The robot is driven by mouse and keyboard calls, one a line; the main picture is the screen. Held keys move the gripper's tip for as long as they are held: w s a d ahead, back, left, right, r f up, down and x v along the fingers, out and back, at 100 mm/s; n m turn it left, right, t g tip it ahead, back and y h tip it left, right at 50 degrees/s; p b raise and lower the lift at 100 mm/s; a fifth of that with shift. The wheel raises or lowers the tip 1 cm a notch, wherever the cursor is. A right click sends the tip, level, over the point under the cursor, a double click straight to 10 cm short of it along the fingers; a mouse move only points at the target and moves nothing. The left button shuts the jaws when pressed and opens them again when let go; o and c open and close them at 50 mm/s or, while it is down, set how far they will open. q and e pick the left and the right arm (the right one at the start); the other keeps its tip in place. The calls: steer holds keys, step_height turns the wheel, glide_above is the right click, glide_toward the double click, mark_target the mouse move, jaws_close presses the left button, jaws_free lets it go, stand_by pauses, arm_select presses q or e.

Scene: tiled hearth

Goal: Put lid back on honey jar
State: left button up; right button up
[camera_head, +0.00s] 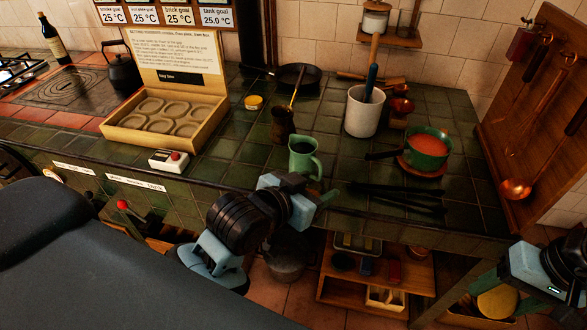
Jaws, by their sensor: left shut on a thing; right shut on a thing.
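A small round yellow item with a pale top (254,101) lies on the green tiles behind the copper pot; I cannot tell if it is the honey jar or its lid. A lidded jar (375,21) stands on the wall shelf; its contents are unclear. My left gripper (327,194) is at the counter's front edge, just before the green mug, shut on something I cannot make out. My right gripper (508,268) is low at the right edge, partly cut off, its held thing unclear. A round yellow thing (497,302) shows below it; whether they touch is unclear.
Black tongs (400,194) lie near the front edge. An open wooden box (165,118) stands left. Bare tiles show around (235,145).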

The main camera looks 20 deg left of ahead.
arm_select(q)
steer(key=s+d+f+m+g+h, duration=0.1)
steer(key=d+m+h, duration=0.3)
steer(key=d, duration=0.4)
steer(key=shift+d+m+g+h, duration=0.3)
steer(key=shift+d+g, duration=0.1)
steer(key=shift+g, duration=0.3)
